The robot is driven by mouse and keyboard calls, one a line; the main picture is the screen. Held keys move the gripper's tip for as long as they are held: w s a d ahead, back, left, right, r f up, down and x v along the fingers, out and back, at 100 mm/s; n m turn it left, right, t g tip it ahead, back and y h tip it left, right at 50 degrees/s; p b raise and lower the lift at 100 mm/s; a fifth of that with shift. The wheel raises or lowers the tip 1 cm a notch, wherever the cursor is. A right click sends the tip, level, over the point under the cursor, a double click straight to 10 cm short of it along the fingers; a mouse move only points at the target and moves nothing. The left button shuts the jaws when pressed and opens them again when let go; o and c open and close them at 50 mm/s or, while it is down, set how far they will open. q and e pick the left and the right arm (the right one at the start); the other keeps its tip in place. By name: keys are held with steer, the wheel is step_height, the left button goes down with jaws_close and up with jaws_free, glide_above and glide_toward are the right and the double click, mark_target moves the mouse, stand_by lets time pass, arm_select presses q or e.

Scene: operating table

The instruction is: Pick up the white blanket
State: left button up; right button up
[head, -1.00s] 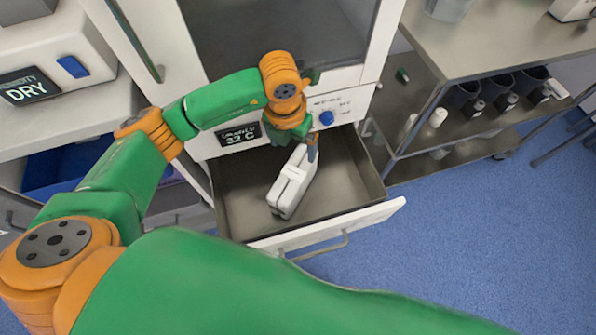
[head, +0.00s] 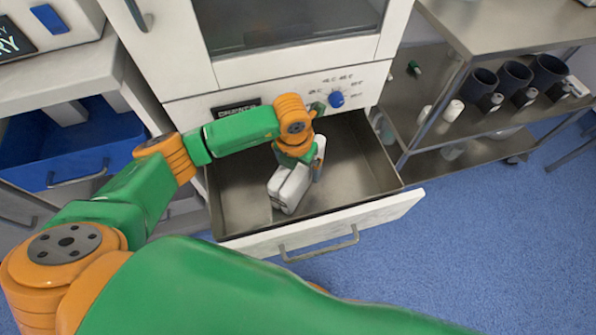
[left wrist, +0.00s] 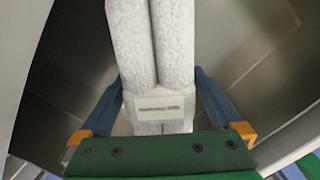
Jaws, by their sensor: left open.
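The white blanket (head: 289,188) lies rolled in the open metal drawer in the head view. In the left wrist view the blanket (left wrist: 152,45) shows as two fluffy white rolls side by side, with a pale labelled band around them. My left gripper (left wrist: 160,88) is open, with one blue finger on each side of the blanket at the band. I cannot tell whether the fingers touch it. In the head view my left gripper (head: 312,172) is at the blanket's far right end, mostly hidden by its own wrist. My right gripper is not in view.
The drawer (head: 370,180) sits under a white cabinet with a blue knob (head: 336,99); its front panel (head: 330,224) has a handle. A metal shelf cart (head: 470,125) with dark cups stands at right. A blue bin (head: 75,145) is at left. Blue floor is clear at right.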

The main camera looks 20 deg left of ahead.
arm_select(q)
steer(key=shift+f, duration=0.25)
steer(key=shift+r, duration=0.1)
jaws_close()
